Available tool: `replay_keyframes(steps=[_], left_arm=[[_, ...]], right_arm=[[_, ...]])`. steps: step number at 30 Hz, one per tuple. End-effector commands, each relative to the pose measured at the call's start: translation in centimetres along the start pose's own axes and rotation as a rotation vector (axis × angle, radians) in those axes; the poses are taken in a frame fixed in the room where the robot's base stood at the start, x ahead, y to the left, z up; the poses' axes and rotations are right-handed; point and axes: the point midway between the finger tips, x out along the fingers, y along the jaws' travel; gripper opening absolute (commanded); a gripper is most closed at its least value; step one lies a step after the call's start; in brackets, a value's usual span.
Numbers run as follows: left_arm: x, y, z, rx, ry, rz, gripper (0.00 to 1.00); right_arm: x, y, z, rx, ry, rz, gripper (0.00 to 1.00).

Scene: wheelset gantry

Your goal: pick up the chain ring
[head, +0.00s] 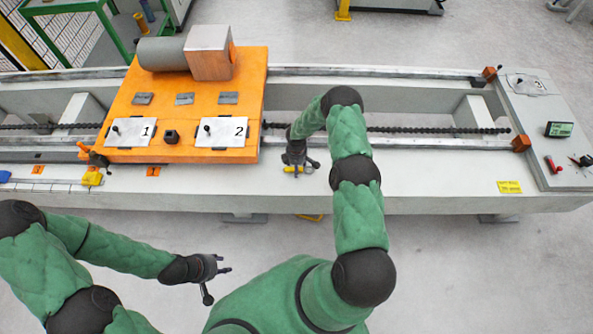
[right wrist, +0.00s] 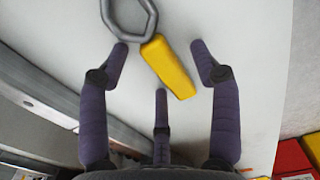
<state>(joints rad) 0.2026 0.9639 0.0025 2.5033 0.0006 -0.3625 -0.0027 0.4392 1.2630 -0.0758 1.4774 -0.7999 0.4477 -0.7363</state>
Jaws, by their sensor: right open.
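The grey, angular chain ring (right wrist: 130,37) shows at the top of the right wrist view, cut off by the picture edge. A yellow block (right wrist: 168,67) lies against its lower right side; I cannot tell whether they are joined. My right gripper (right wrist: 160,60) is open and empty above the pale surface, with the yellow block between its fingertips and the ring just beyond them. In the head view my right gripper (head: 298,168) is over the bench front and mostly hides the ring. My left gripper (head: 218,282) is open and empty in front of the bench.
An orange plate (head: 190,110) with a motor (head: 165,53) and cards 1 and 2 stands left of my right gripper. A dark chain (head: 430,130) runs along the bench behind it. A yellow note (head: 509,187) lies right. The bench front (head: 420,180) between is clear.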

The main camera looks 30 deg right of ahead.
Motion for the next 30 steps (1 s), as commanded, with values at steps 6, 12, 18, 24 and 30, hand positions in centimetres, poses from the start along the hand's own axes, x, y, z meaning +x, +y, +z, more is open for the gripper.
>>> replay_keyframes(steps=[6,12,18,24,30], left_arm=[[0.0,0.0,0.0,0.000,0.000,0.000,0.40],[0.0,0.0,0.0,0.000,0.000,0.000,0.40],[0.0,0.0,0.0,0.000,0.000,0.000,0.40],[-0.3,0.1,0.0,0.000,0.000,0.000,0.40],[-1.5,0.5,0.1,0.000,0.000,0.000,0.40]], right_arm=[[-0.1,0.0,0.0,0.000,0.000,0.000,0.35],[-0.1,0.0,0.0,0.000,0.000,0.000,0.02],[-0.1,0.0,0.0,0.000,0.000,0.000,0.02],[-0.9,0.0,0.0,0.000,0.000,0.001,0.02],[-4.0,0.1,-0.1,-0.002,0.001,0.003,0.02]])
